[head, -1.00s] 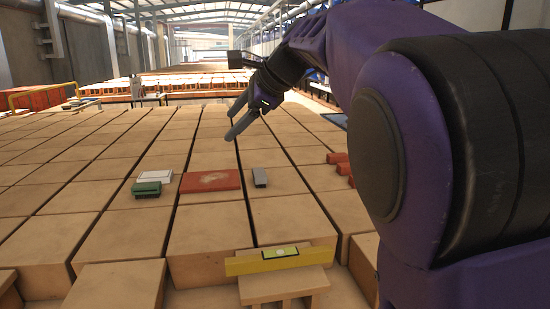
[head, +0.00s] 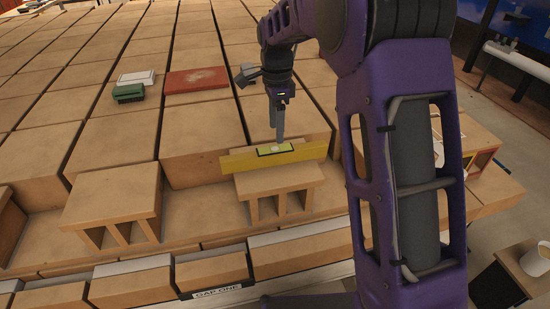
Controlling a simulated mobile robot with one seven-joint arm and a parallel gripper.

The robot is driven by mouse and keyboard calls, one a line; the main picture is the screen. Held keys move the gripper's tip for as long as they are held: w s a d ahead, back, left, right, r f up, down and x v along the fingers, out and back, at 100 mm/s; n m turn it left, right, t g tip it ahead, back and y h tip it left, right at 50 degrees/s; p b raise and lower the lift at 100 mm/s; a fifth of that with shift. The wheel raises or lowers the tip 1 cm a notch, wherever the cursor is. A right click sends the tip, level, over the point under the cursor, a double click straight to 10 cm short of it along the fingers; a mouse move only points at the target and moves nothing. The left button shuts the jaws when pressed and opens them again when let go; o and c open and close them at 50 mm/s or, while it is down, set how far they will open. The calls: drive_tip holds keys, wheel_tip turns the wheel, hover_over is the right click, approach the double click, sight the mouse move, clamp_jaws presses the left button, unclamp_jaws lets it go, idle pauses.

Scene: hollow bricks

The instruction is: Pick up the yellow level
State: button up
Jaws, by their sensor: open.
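The yellow level (head: 238,161) lies across the top of a hollow brick (head: 270,186) in the head view, its left end sticking out past the brick. It has a pale window patch near its middle. My gripper (head: 279,138) points down right at the level, its fingers at or just above the level's middle. The fingers overlap in this view, so the gap between them is hidden. The gripper is open; I cannot tell whether the fingers touch the level.
A second hollow brick (head: 117,207) stands to the left. A red slab (head: 197,79), a green brush-like block (head: 128,93), a white card (head: 137,77) and a grey item (head: 247,75) lie on the blocks behind. A label reading "GAP ONE" (head: 218,293) is at the front edge.

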sight(275, 149)
wheel_tip(275, 149, down, 9)
drive_tip(key=shift+a+b, duration=0.15)
drive_tip(key=shift+b, duration=0.3)
drive_tip(key=shift+c, duration=0.3)
drive_tip(key=shift+r, duration=0.1)
clamp_jaws()
